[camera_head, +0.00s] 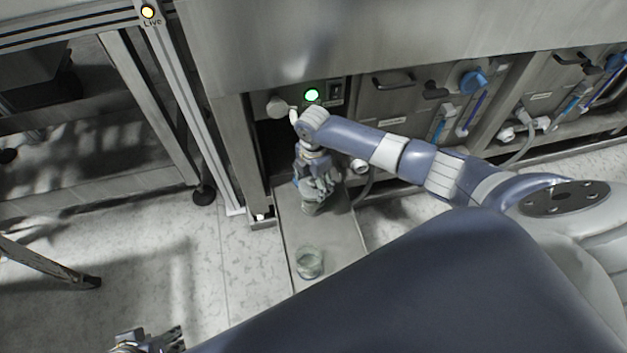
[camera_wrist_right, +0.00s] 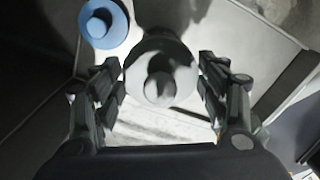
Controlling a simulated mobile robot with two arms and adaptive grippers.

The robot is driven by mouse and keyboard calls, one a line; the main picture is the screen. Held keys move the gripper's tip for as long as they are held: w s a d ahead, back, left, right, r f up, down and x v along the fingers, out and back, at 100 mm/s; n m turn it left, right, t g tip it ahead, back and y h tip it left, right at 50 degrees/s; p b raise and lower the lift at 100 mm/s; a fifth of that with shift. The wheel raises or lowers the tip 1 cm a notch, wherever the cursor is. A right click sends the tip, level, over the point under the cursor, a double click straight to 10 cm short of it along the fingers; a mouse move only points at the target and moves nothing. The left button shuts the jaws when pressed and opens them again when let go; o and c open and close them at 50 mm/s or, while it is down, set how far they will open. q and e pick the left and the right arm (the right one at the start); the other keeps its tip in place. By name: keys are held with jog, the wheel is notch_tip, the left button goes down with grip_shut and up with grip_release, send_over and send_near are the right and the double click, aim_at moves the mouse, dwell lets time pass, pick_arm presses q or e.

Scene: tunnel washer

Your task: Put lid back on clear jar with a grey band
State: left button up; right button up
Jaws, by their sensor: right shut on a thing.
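A clear open-looking jar (camera_head: 308,262) stands on the metal shelf, nearer me than my right gripper; its band is hard to make out. My right gripper (camera_head: 316,190) is low over the far part of the shelf. In the right wrist view, its fingers (camera_wrist_right: 160,88) are on both sides of a round grey lid (camera_wrist_right: 181,80) with a knob, and are shut on it. Whether anything is under this lid is hidden. My left gripper (camera_head: 160,340) shows only partly at the bottom left edge, away from the shelf; its opening is unclear.
A blue round lid-like piece with a knob (camera_wrist_right: 118,30) is beside the grey lid. The metal shelf (camera_head: 338,248) is bare around the jar. The washer front (camera_head: 400,100), with valves and a hose, stands behind. A frame post (camera_head: 190,110) is left.

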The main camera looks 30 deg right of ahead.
dwell(0.4)
pick_arm(q)
jog(key=shift+w+f+p, duration=0.15)
jog(key=shift+f+p, duration=0.15)
jog(key=shift+f, duration=0.1)
jog(key=shift+f, duration=0.15)
pick_arm(e)
jog(key=o, duration=0.9)
pick_arm(q)
jog(key=shift+w, duration=0.1)
pick_arm(e)
jog(key=shift+o, duration=1.1)
pick_arm(q)
jog(key=shift+r, duration=0.25)
